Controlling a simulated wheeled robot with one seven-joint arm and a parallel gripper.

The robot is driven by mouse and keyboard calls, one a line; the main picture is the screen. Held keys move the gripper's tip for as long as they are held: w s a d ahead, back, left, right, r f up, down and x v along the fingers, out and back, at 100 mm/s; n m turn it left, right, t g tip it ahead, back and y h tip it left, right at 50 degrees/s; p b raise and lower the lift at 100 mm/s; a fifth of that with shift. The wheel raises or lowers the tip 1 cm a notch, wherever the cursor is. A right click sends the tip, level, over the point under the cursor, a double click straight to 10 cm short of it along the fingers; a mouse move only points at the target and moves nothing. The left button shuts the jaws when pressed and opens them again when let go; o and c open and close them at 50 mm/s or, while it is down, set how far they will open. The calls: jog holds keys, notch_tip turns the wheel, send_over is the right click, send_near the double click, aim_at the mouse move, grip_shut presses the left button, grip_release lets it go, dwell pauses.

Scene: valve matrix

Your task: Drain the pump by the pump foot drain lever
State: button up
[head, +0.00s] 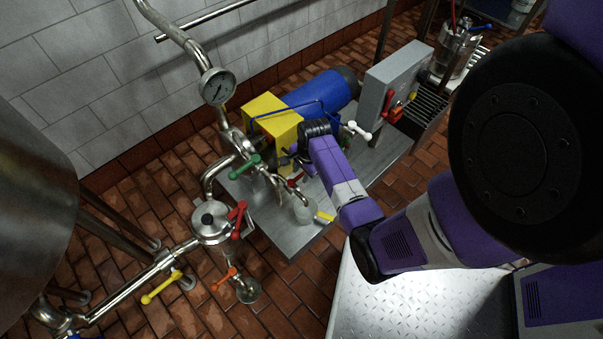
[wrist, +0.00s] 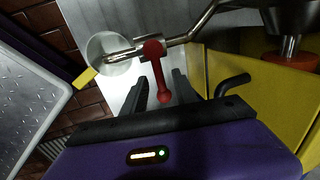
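A red lever (wrist: 159,74) sits on a small valve in a thin steel drain pipe (wrist: 200,22) at the pump foot. In the head view a bit of red (head: 292,184) shows there, small and partly hidden. The pipe ends over a round clear cup (wrist: 107,52) with a yellow handle, also in the head view (head: 305,211). My gripper (wrist: 160,77) is open, one dark finger on each side of the lever, whose rounded end lies between them. I cannot tell whether either finger touches it. The yellow pump housing (head: 272,122) stands right beside my gripper.
Other levers stand nearby: green (head: 247,166), red on the strainer (head: 237,218), orange (head: 225,277), yellow (head: 161,288) and white (head: 359,130). A blue motor (head: 322,97) and a grey box (head: 397,78) with a red switch stand behind. The steel plate (head: 290,238) is bare in front.

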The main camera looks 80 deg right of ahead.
grip_shut()
dwell(1.4)
